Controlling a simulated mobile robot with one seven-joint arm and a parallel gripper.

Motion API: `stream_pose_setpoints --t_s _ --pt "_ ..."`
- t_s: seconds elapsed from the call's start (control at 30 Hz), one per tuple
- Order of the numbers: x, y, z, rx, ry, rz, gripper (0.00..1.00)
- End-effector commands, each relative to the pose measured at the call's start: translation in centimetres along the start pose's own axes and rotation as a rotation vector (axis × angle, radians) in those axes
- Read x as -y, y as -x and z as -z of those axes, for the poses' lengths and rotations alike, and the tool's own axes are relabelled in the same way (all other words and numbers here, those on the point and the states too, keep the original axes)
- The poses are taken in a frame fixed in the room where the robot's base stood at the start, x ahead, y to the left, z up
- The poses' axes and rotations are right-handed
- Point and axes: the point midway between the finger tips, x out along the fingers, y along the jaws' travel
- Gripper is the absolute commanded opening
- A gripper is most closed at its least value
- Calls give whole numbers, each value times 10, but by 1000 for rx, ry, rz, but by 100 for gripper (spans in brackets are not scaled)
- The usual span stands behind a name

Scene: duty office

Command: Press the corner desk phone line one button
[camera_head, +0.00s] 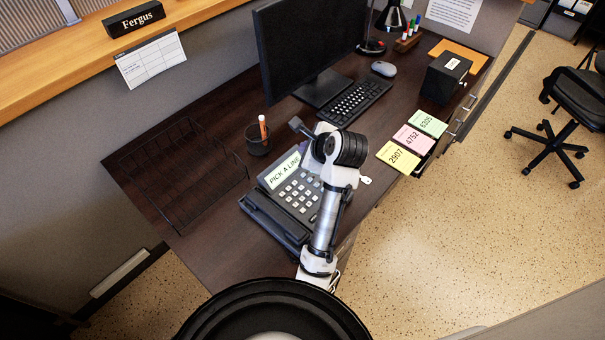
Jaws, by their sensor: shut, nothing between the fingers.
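The corner desk phone (300,190) is dark grey and sits on the near part of the desk. Its lit screen (284,169) reads "PICK A LINE". Its handset (268,220) lies along the left side, and pale keys (298,193) show right of it. My arm covers the phone's right part. The labels are too small to tell which key is line one. My gripper (296,124) appears as a small dark end beyond the wrist, up and right of the screen, partly hidden by the arm. It is shut and empty. Whether it touches anything is unclear.
A pen cup (257,140) stands just behind the phone, with a wire tray (180,170) to the left. The monitor (305,45) and keyboard (357,100) are farther back. Colored notes (398,156) and a black box (445,78) are to the right.

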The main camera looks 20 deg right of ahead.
Motion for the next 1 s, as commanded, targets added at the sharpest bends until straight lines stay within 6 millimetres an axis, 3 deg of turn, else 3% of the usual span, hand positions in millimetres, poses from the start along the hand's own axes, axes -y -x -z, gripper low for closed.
stream_pose_setpoints --t_s 0.6,1.0 --pt "-40 -54 39 0 -1 -3 0" --pt "-44 -60 43 0 0 -1 0"
